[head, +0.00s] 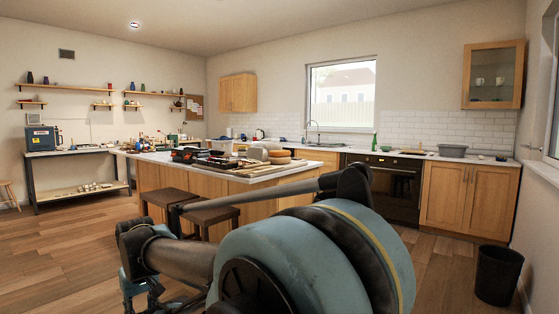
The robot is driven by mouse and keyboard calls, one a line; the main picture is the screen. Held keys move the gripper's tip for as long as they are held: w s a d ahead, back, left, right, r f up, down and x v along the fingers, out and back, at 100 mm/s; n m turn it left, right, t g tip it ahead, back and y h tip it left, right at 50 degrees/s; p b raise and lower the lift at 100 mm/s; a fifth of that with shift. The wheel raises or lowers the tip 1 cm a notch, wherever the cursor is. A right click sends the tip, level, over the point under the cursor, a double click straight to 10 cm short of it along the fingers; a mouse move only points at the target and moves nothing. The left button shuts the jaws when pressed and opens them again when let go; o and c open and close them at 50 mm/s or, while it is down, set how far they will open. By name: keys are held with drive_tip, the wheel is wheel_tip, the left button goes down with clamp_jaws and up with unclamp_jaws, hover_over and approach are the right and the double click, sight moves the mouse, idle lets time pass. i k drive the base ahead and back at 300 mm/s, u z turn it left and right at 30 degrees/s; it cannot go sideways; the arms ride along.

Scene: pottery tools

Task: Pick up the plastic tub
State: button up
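A grey tub (452,150) stands on the right-hand part of the back counter, near the wall. A white tub-like container (221,146) stands on the island top among other items. Both look like plastic, and I cannot tell which one is the plastic tub. My arm fills the lower middle of the head view. Its far end, where my gripper (143,290) seems to be, is at the lower left, partly cut off by the bottom edge. Its fingers cannot be made out. It is in front of the island and far from both tubs.
The wooden island (262,177) carries tools, trays and round brown items. Two dark stools (207,216) stand before it. A black bin (498,274) is at the lower right. A workbench (75,152) stands by the left wall.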

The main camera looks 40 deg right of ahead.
sight(260, 155)
drive_tip(key=u, duration=0.65)
drive_tip(key=i, duration=2.05)
drive_tip(key=z, duration=0.3)
